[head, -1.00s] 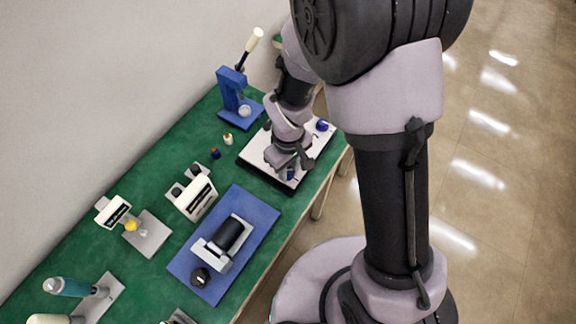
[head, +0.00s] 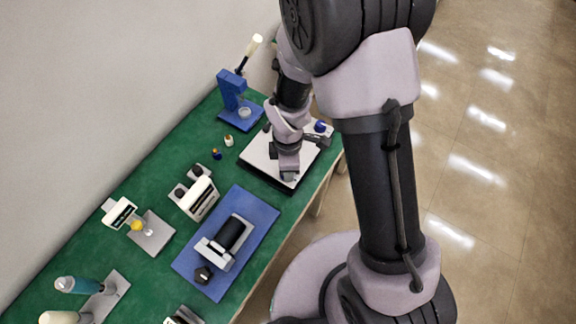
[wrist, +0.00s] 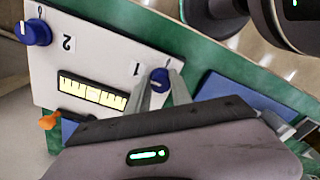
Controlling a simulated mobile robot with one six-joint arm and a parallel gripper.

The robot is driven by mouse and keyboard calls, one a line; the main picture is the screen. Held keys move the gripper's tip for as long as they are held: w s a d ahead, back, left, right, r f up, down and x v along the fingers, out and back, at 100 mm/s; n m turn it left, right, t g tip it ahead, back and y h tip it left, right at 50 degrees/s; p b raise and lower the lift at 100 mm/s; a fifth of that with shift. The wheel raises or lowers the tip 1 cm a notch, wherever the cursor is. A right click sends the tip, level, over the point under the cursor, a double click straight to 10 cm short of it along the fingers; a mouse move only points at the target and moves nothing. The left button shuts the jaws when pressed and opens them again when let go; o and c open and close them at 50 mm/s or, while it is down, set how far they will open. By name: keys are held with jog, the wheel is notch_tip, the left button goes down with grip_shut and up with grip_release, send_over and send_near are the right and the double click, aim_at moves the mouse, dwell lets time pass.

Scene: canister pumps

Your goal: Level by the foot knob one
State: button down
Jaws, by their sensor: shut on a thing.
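A white plate (wrist: 100,45) bears two blue knobs and a yellow level vial (wrist: 92,93) with black ticks; the bubble in it is too small to tell. Knob one (wrist: 160,79), beside the printed "1", sits between the fingers of my gripper (wrist: 158,90), which is shut on it. Knob two (wrist: 34,32), beside the printed "2", stands free at the far corner. In the head view the plate (head: 258,153) lies on the green table, with knob two (head: 320,127) in sight. There my gripper (head: 288,174) hides knob one at the near edge.
A blue press (head: 232,92) stands behind the plate. A blue mat (head: 258,215) with a dark cylinder on a grey mount lies nearer, and a white twin-tube device (head: 203,198) stands to its left. Small bottles (head: 228,140) stand left of the plate. The table's right edge is close.

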jog(key=shift+n, duration=0.8)
jog(key=c, duration=1.1)
grip_release()
jog(key=shift+c, duration=0.2)
notch_tip(320, 180, up, 18)
jog(key=p, duration=0.6)
jog(key=shift+f, duration=0.25)
